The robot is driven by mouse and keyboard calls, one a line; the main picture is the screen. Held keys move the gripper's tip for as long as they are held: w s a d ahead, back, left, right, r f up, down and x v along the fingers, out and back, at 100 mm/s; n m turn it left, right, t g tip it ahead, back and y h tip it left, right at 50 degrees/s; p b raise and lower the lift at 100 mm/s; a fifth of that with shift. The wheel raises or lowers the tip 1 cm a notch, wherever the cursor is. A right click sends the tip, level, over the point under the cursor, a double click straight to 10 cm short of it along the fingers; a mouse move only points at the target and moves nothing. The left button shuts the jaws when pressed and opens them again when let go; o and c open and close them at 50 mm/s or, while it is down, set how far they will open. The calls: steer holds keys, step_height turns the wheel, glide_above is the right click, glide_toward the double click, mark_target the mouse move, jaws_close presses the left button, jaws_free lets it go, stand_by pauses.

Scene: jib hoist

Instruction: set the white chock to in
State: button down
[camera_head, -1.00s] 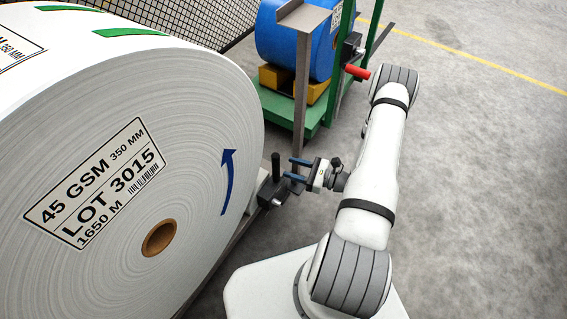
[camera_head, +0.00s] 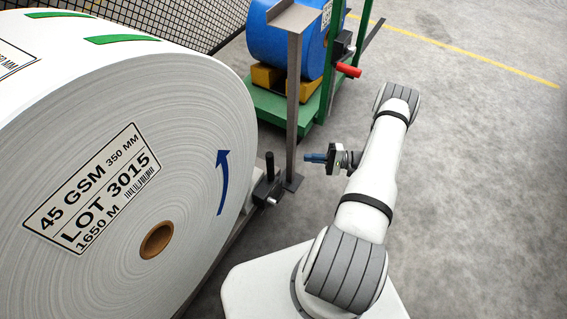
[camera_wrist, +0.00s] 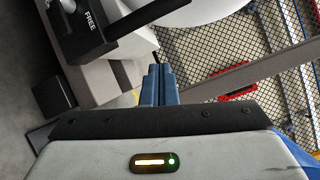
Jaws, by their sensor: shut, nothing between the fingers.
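The white roll's chock (camera_head: 268,188) is a dark block at the foot of the large white paper roll (camera_head: 110,170), with a black handle (camera_head: 269,165) standing upright. In the wrist view the black block (camera_wrist: 88,22) carries the word FREE, and its black handle (camera_wrist: 145,16) extends to the upper right. My gripper (camera_head: 305,158) has blue fingers, shut together and empty. It is to the right of the handle, clearly apart from it, beyond a grey post. The shut fingers also show at the centre of the wrist view (camera_wrist: 160,70).
The grey upright post (camera_head: 294,100) stands between my gripper and the roll. Behind it a green frame (camera_head: 283,110) holds a blue roll (camera_head: 285,45) on yellow blocks, with a red handle (camera_head: 349,70). Mesh fencing (camera_head: 200,20) is at the back. Floor (camera_head: 480,180) at right is clear.

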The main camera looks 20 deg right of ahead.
steer(key=a+n+b, duration=0.1)
steer(key=a+n, duration=0.1)
steer(key=a, duration=0.3)
steer(key=w+a+n+g+b, duration=0.1)
steer(key=a+n, duration=0.1)
steer(key=a, duration=0.3)
steer(key=shift+w+a+f+n+b, duration=0.15)
steer(key=shift+w+f+n+b, duration=0.1)
steer(key=shift+f+n+b, duration=0.15)
